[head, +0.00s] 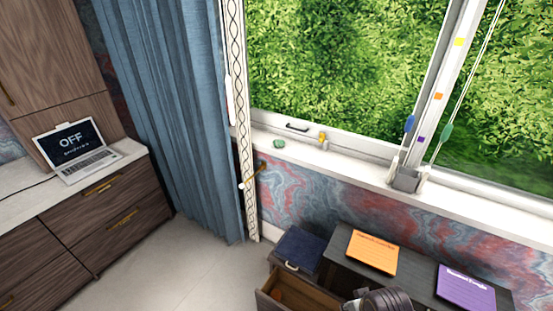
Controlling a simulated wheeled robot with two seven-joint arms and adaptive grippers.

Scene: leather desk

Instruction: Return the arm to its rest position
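A dark, rounded mechanical part (382,301) shows at the bottom edge, right of the middle, in front of the desk. It looks like part of my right arm or gripper, cut off by the frame. I cannot make out its fingers, so I cannot tell whether it is open or holds anything. My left arm and gripper are not in view.
The dark desk (418,285) bears an orange box (372,252) and a purple box (466,289). An open drawer (300,297) juts out beside a dark blue pad (299,249). A laptop (77,150) stands on the left cabinet (60,232). The floor (190,268) between is clear.

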